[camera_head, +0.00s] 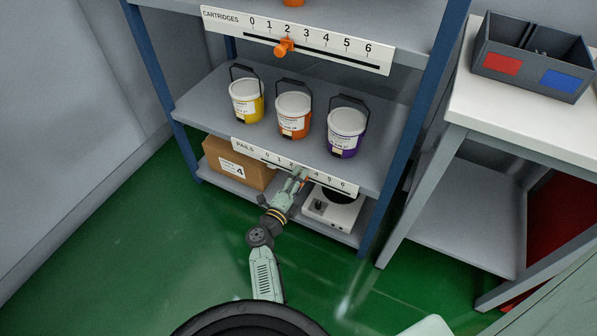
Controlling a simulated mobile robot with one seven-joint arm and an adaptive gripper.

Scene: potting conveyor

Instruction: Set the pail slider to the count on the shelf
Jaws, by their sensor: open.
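The pail scale (250,149), marked PAILS, runs along the front edge of the middle shelf. Its numbers 0, 1, 2, 4, 5 and 6 show; the 3 is hidden behind my gripper (299,176). My gripper is open at the scale between the 2 and the 4. A small orange bit of the pail slider (303,183) shows by the fingers; its exact setting and any contact cannot be told. Three pails stand upright on the shelf above: a yellow one (245,105), an orange one (293,120) and a purple one (345,135).
Above, the cartridge scale (330,52) has an orange slider (284,47) near 2. A cardboard box (238,165) and a white device (333,212) sit on the bottom shelf. A white-topped table (485,107) with a grey bin (536,48) stands right. Green floor is clear at left.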

